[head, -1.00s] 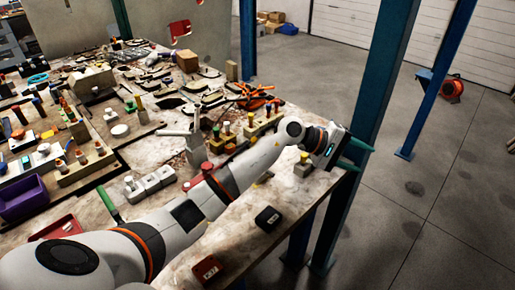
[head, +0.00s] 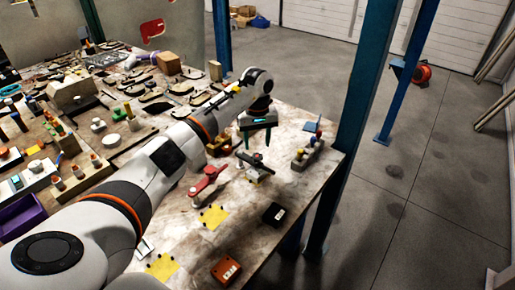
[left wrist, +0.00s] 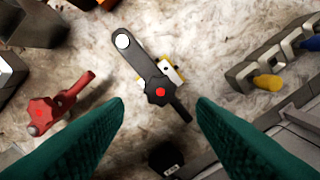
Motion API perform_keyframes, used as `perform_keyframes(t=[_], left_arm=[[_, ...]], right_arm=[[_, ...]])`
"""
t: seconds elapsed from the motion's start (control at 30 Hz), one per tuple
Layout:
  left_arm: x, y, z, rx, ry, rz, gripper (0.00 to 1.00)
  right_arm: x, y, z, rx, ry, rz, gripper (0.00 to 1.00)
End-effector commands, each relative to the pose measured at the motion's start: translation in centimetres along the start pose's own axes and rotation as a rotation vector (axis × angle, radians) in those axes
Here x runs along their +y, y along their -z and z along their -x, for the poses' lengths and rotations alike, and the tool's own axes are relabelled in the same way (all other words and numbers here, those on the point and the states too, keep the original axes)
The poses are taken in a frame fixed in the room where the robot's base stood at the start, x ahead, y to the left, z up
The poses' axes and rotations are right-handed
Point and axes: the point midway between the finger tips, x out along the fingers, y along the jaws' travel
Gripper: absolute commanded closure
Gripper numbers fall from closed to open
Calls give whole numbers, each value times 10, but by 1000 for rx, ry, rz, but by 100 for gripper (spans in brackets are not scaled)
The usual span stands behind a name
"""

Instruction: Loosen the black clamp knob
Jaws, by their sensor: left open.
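The black clamp knob (left wrist: 158,91) has a red dot at its centre and sits at one end of a dark clamp bar (left wrist: 143,57). In the head view the black clamp (head: 257,163) lies on the table below my left gripper (head: 256,142). In the left wrist view, the two green fingers of my left gripper (left wrist: 160,103) are wide apart, one on each side of the knob in the picture. They hold nothing, and the head view shows them pointing down above the clamp. My right gripper is not in view.
A red clamp (head: 208,184) lies left of the black one. A grey block with coloured pegs (head: 308,153) stands to the right. A black box (head: 274,214) and an orange box (head: 226,270) lie near the table edge. A blue post (head: 352,130) rises beside the table.

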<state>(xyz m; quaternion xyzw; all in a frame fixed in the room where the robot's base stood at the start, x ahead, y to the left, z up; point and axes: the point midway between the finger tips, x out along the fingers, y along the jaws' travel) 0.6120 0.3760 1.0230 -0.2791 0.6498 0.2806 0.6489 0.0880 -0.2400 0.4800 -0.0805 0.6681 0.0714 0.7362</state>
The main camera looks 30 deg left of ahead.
Motion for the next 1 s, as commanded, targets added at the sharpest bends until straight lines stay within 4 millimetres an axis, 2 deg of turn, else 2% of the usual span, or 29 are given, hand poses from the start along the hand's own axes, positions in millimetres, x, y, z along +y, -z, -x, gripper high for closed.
perform_keyframes(t=[0.1, 0.3, 0.67, 0.9, 1.0], left_arm=[[0, 1, -20, 5, 0, 0, 49], [-1, 0, -43, 2, 1, 0, 49], [-1, 0, -49, 0, 3, -2, 49], [-1, 0, -49, 0, 3, -1, 86], [-1, 0, -49, 0, 3, 0, 86]], right_arm=[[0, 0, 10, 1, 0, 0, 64], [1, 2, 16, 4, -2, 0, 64], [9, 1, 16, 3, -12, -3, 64], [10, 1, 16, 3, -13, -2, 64], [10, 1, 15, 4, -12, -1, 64]])
